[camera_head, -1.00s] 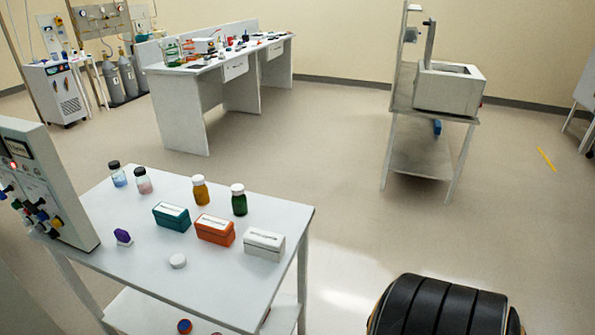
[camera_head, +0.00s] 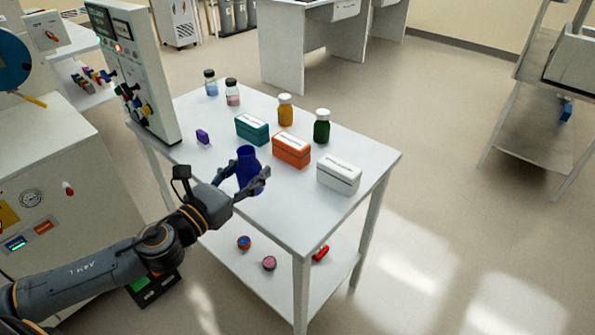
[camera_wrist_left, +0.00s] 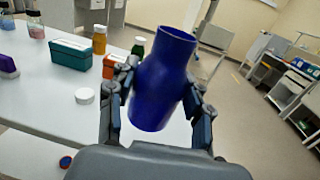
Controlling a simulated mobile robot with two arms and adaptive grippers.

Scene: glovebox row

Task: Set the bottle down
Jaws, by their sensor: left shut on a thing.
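A dark blue bottle (camera_head: 247,160) with an open neck is held in my left gripper (camera_head: 247,184), in front of the orange box. In the left wrist view, the bottle (camera_wrist_left: 163,85) fills the middle, gripped between both fingers (camera_wrist_left: 160,103) and slightly tilted. The white table (camera_head: 290,212) is below and behind it. I cannot tell whether the bottle's base touches the tabletop. A small white cap (camera_wrist_left: 84,96) lies on the table left of the bottle in the wrist view. My right gripper is not in view.
Teal (camera_head: 252,129), orange (camera_head: 291,150) and white (camera_head: 338,174) boxes stand across the table. Amber (camera_head: 285,110) and green (camera_head: 322,126) bottles stand behind. A purple item (camera_head: 202,136) lies left, near a control panel (camera_head: 150,85). The table's front right is clear.

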